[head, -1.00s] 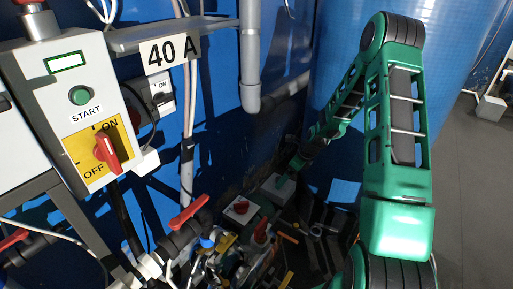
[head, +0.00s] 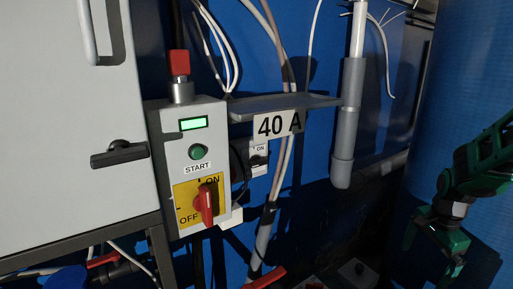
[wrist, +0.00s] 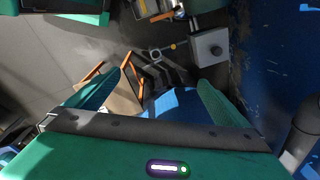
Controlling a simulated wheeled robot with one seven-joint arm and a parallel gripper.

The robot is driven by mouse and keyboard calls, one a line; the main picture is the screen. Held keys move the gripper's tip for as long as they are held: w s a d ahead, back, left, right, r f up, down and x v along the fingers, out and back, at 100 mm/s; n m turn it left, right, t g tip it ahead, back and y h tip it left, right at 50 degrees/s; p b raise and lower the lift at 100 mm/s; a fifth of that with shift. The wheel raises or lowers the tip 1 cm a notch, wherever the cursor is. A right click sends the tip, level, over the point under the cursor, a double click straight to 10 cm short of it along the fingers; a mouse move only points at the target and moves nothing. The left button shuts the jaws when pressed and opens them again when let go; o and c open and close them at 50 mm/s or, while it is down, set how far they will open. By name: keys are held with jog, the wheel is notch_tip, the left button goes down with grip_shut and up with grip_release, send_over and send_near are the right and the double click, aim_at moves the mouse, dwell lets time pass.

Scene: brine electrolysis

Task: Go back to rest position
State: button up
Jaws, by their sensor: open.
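My gripper (head: 432,258) hangs at the right edge of the head view, in front of the blue tank and fingers downward. It is apart from the control box and holds nothing that I can see. In the wrist view my gripper (wrist: 155,98) has its two green fingers spread wide, with open space between them over the floor clutter. Only the green end of my arm shows in the head view.
A grey control box (head: 162,130) has a lit green display, a green START button (head: 199,152) and a red rotary switch (head: 206,204) standing roughly upright. A grey pipe (head: 346,120) hangs between box and gripper. A grey box (wrist: 210,47) and blue sheet (wrist: 168,103) lie below.

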jog(key=s+a+r+n, duration=0.1)
jog(key=s+r+n, duration=0.2)
jog(key=s, duration=0.4)
jog(key=s+a+r+n, duration=0.2)
jog(key=s+r+n, duration=0.1)
jog(key=s, duration=0.4)
jog(key=s+a+r+n+g, duration=0.1)
jog(key=s+n, duration=0.3)
jog(key=s, duration=0.4)
jog(key=shift+a+r+y, duration=0.3)
jog(key=shift+a+r, duration=0.1)
jog(key=shift+r, duration=0.5)
jog(key=shift+w+f, duration=0.25)
jog(key=shift+w, duration=0.4)
